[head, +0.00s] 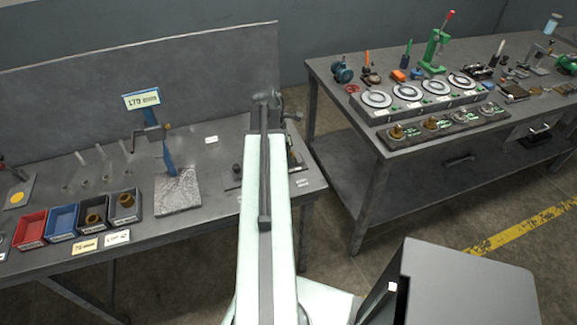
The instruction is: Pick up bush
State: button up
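Brass-coloured bushes sit in small bins on the left bench. One bush (94,217) is in a dark bin, and another bush (126,200) is in the dark bin to its right. Similar brass pieces (396,131) stand in a row on a dark strip on the right bench. My pale green arm reaches up the middle of the view to the right end of the left bench. Dark parts at its far end (266,99) overlap the bench back, and I cannot make out gripper fingers there. The bins are well to the left of the arm.
A red bin (31,228) and a blue bin (62,220) stand left of the dark bins. A blue post with a sign (142,100) rises behind a grey block (178,191). The right bench holds a dial panel (407,92) and a green press (436,50). Floor shows between the benches.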

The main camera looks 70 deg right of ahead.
jog(key=shift+r, duration=0.1)
grip_shut()
jog(key=shift+r, duration=0.1)
notch_tip(320, 180, up, 10)
jog(key=p, duration=1)
